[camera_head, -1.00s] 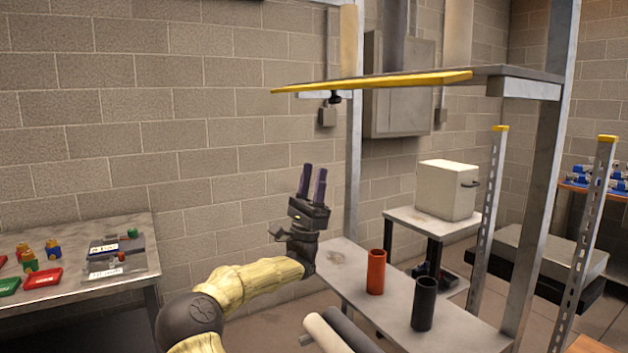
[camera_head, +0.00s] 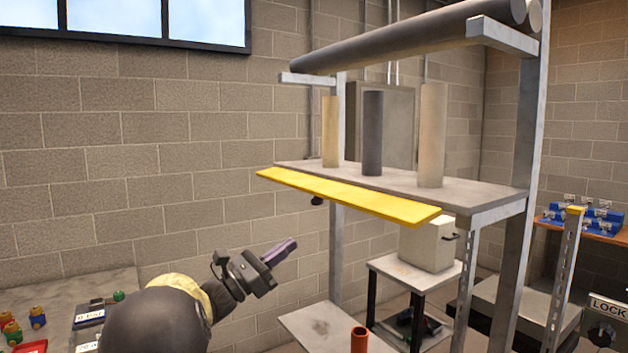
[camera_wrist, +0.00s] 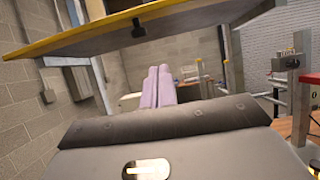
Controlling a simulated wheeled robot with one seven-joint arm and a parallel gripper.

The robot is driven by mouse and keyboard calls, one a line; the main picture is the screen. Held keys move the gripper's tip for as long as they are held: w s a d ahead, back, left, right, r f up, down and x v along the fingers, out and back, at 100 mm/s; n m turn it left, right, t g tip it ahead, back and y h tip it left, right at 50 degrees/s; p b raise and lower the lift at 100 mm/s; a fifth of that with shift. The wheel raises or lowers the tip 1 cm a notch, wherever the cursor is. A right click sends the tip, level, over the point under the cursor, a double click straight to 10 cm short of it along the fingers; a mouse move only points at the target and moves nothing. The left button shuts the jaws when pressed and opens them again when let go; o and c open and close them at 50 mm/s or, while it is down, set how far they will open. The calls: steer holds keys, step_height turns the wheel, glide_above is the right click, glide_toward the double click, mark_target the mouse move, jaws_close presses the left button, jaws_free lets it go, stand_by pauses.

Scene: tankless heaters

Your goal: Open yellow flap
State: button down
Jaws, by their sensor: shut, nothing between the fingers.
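The yellow flap (camera_head: 345,195) is a long flat strip along the front edge of the grey upper shelf, lying about level with it. In the wrist view its yellow edge (camera_wrist: 90,36) runs across the top, above my fingertips. A small dark fitting (camera_head: 317,200) hangs under the shelf near the flap's left end; it also shows in the wrist view (camera_wrist: 137,30). My gripper (camera_head: 284,250) is below and left of the flap, apart from it, its fingers pointing right and slightly up. In the wrist view my gripper (camera_wrist: 159,88) has its fingers together and empty.
Three upright cylinders (camera_head: 373,135) stand on the upper shelf, with thick tubes (camera_head: 420,35) above. A metal post (camera_head: 525,160) bounds the right. A red cup (camera_head: 359,340) stands on the lower shelf (camera_head: 315,325). A white box (camera_head: 428,245) sits behind.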

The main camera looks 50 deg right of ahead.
mark_target(321, 194)
steer(key=shift+w+a+r, duration=0.15)
steer(key=shift+w+a, duration=0.1)
steer(key=shift+a, duration=0.15)
steer(key=s+d+r+p, duration=0.3)
steer(key=d+r+p, duration=0.2)
steer(key=d+r, duration=0.3)
stand_by(0.4)
steer(key=shift+a+r+n+t+p, duration=0.1)
steer(key=shift+n+t+p, duration=0.2)
steer(key=shift+t, duration=0.1)
